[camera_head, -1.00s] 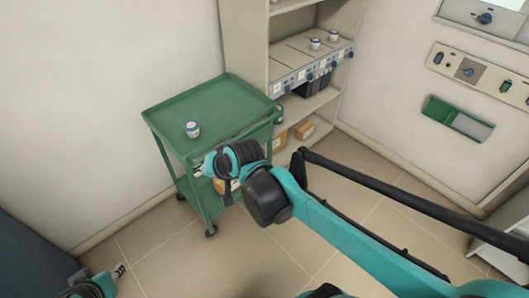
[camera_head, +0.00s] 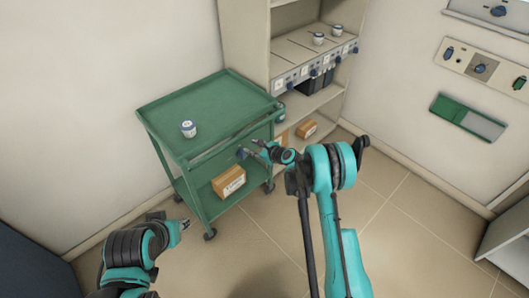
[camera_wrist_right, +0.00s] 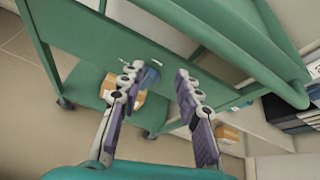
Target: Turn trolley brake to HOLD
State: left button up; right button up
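The green trolley (camera_head: 205,100) stands against the left wall, with a green panel under the right part of its top. My right gripper (camera_head: 254,150) is in front of the panel near the knob.
A small white jar (camera_head: 188,129) stands on the trolley top and a cardboard box (camera_head: 229,181) on its lower shelf. A beige shelf unit (camera_head: 262,60) with furnaces stands behind to the right. The trolley's handle rail (camera_wrist_right: 235,40) runs close above my right gripper. Open floor lies in front.

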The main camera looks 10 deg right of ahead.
aim_at(242, 154)
jog(key=w+a+f+m+b, duration=0.3)
jog(key=w+f, duration=0.3)
jog(key=f, duration=0.4)
jog(key=shift+w+a+t, duration=0.15)
jog(key=shift+a+t, duration=0.05)
jog(key=shift+t, duration=0.2)
grip_shut()
